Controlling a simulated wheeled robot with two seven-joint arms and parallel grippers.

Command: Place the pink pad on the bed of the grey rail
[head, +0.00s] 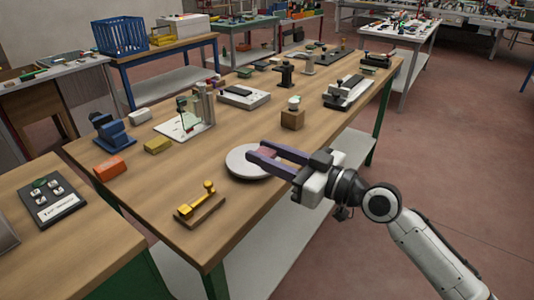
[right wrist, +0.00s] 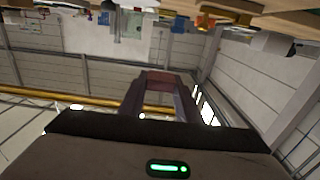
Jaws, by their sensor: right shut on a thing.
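My right gripper (head: 262,157) is shut on the pink pad (head: 267,152), which sits between its two purple fingers. It is held over or just above a round light-grey disc near the table's right edge; the exact height is hard to tell. In the right wrist view, the pad (right wrist: 160,84) shows dark reddish between the fingertips. A long grey piece with black parts (head: 348,92) lies farther back on the table and looks like the grey rail, though I cannot be certain. The gripper is apart from it. My left gripper is not in view.
The round disc (head: 240,168) lies under the fingers. A wooden block with a knob (head: 292,119) stands between the gripper and the grey piece. A grey box with a dark top (head: 244,97) and a glass stand (head: 185,122) are farther left.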

